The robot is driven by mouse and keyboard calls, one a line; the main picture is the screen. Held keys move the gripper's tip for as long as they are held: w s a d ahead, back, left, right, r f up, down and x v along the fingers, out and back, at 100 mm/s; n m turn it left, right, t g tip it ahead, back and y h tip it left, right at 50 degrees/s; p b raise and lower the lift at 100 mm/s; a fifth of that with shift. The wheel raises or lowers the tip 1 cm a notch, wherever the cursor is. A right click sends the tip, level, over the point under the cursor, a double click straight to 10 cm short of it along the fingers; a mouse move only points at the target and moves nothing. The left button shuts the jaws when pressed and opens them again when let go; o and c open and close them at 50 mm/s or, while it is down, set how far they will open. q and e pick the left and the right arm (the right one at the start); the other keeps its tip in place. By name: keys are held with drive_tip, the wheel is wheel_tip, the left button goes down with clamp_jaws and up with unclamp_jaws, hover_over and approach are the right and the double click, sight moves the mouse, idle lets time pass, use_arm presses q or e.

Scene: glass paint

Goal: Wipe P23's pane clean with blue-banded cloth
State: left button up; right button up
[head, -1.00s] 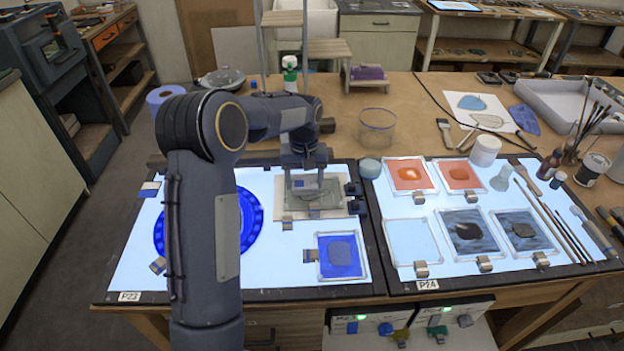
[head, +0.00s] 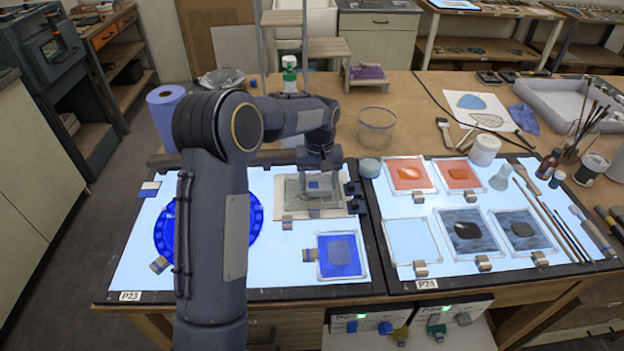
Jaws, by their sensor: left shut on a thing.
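The P23 light panel (head: 290,268), marked by a label (head: 130,296), lies at the left of the bench in the head view. A grey-green pane (head: 291,192) lies near its back right on a pale sheet, held by small tabs. My left gripper (head: 318,180) is over this pane, pointing down and shut on a pale grey cloth with a small blue patch, which I take to be the blue-banded cloth (head: 314,185). The cloth is at the pane; whether it touches is hard to tell. My right gripper is not in view.
A blue round piece (head: 252,228), partly hidden by my left arm, and a small blue framed pane (head: 341,257) lie on the same panel. Dark clamps (head: 354,197) stand at the pane's right. The P24 panel (head: 385,215) holds several framed panes.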

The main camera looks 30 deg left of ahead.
use_arm(q)
drive_tip(key=shift+w+d, duration=0.15)
drive_tip(key=shift+d, duration=0.4)
drive_tip(key=shift+s+a+b, duration=0.1)
drive_tip(key=shift+s+a, duration=0.35)
drive_tip(key=shift+a, duration=0.3)
drive_tip(key=shift+s+a+b, duration=0.15)
drive_tip(key=shift+s+a, duration=0.35)
drive_tip(key=shift+a, duration=0.3)
drive_tip(key=shift+s+a+b, duration=0.1)
drive_tip(key=shift+s+a, duration=0.35)
drive_tip(key=shift+a, duration=0.3)
wheel_tip(320, 180, up, 5)
drive_tip(key=p, duration=0.4)
